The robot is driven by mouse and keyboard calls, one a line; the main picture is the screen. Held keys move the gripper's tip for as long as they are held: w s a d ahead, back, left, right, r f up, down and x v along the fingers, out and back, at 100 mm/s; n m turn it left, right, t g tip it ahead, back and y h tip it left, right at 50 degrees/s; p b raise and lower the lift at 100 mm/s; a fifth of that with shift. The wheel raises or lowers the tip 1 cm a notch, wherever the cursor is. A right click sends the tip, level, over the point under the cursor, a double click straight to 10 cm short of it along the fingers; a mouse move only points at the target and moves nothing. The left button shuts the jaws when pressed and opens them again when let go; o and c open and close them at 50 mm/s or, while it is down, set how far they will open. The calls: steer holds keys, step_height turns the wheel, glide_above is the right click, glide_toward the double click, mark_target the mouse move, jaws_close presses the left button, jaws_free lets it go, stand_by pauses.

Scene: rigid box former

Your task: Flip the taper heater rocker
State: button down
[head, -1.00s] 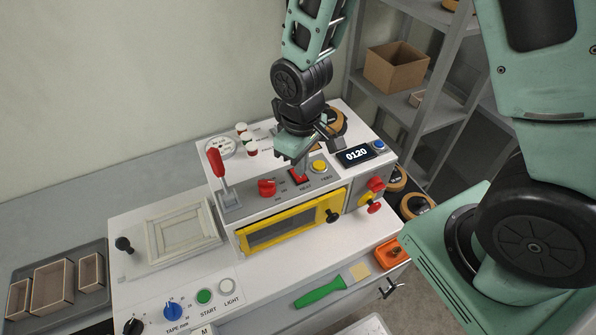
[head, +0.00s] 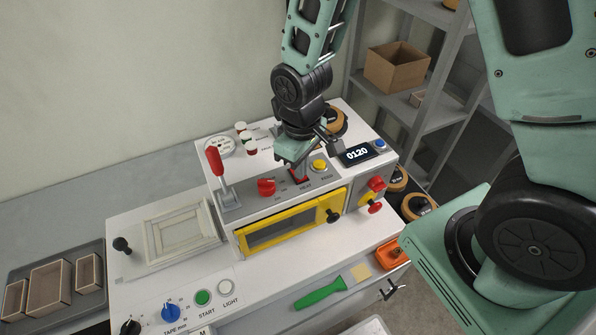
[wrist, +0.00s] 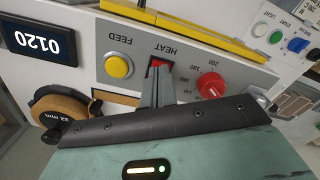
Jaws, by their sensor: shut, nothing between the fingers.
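The red heater rocker (wrist: 157,63), under the label HEAT, sits on the machine's grey panel between the yellow FEED button and the red dial. In the wrist view my shut, empty gripper (wrist: 157,72) has its fingertips over the rocker and covers most of it. In the head view my gripper (head: 297,174) points down at the panel, and only a sliver of the red rocker (head: 302,179) shows. I cannot tell whether the tips press on it or which way it is tipped.
The yellow FEED button (head: 319,166), the red dial (head: 266,187) and the lit 0120 display (head: 357,154) are close by. A red-handled lever (head: 216,163) stands to the left. A yellow-framed window (head: 290,222) is below the panel. A green scraper (head: 320,291) lies in front.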

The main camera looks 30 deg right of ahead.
steer(key=shift+f, duration=0.15)
steer(key=shift+r+p, duration=2.95)
steer(key=shift+r, duration=0.65)
steer(key=shift+a+f, duration=0.1)
steer(key=s+a+n+b, duration=0.1)
steer(key=s+a+b, duration=0.2)
steer(key=s+b, duration=0.4)
steer(key=s+a+b, duration=0.3)
steer(key=s+b, duration=0.4)
steer(key=s, duration=0.2)
steer(key=shift+n+y, duration=0.3)
steer(key=shift+n, duration=0.1)
